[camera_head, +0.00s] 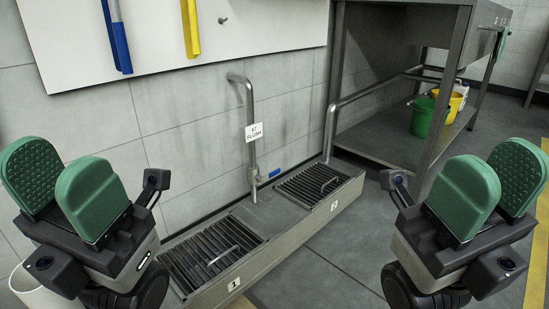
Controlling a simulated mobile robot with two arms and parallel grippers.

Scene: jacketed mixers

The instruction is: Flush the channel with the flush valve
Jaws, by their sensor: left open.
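The flush valve (268,174) has a blue lever and sits low on a grey wall pipe (250,110) with a tag reading "A7 FLUSH" (254,132). The lever points right, roughly level. The channel (290,240) is a metal trough on the floor along the wall. It has two slatted grates with handles, one by label 1 (195,265) and one by label 2 (305,188). My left gripper (61,190) is open and empty at the left, apart from the valve. My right gripper (492,190) is open and empty at the right, also apart from it.
A metal table (400,18) stands at the back right, with a green bucket (424,118) and a yellow bucket (456,101) on its lower shelf. A bent pipe (331,130) drops into the channel's far end. Floor in front of the channel is clear.

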